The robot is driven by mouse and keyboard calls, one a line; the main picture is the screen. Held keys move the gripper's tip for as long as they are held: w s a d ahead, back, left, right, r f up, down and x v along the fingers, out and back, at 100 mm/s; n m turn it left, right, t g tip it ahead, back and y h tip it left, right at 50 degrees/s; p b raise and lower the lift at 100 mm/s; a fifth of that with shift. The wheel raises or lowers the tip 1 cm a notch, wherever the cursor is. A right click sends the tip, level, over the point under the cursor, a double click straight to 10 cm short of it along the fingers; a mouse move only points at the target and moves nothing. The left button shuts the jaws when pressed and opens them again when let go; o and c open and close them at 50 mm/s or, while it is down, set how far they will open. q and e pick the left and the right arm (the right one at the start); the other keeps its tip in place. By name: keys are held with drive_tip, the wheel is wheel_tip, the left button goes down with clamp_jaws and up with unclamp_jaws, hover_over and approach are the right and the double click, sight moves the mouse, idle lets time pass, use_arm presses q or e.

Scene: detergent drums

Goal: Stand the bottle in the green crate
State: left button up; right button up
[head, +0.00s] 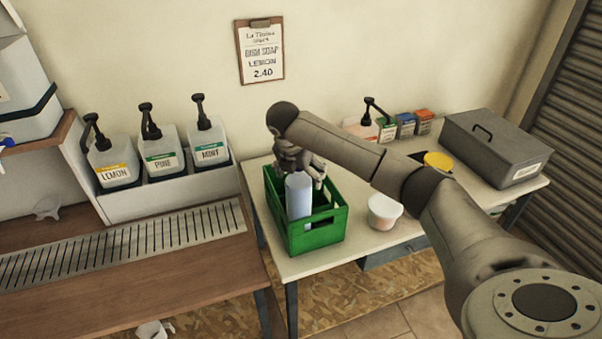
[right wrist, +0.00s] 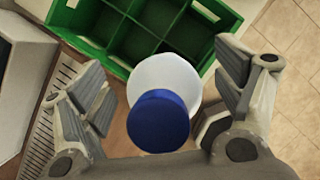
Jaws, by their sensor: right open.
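The bottle (head: 298,197) is pale with a blue cap (right wrist: 158,121). In the head view it looks upright inside the green crate (head: 320,239), toward the crate's near left part; its base is hidden. In the right wrist view the crate (right wrist: 118,67) shows its square compartments, and the bottle's white body (right wrist: 165,76) overlaps its near side. My right gripper (head: 301,168) is over the crate at the bottle's top. Its fingers are open, one on each side of the cap, with gaps visible in the right wrist view. My left gripper is not in view.
A white tub (head: 384,212) stands right of the crate on the pale table (head: 300,265). A grey box (head: 495,148), small cartons (head: 405,125) and a yellow lid (head: 438,161) are farther right. Pump dispensers (head: 160,149) stand on a rack at left, behind a drip grate (head: 120,245).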

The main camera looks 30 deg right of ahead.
drive_tip(key=b+v, duration=0.2)
drive_tip(key=v, duration=1)
drive_tip(key=shift+b, duration=0.3)
drive_tip(key=shift+d, duration=0.1)
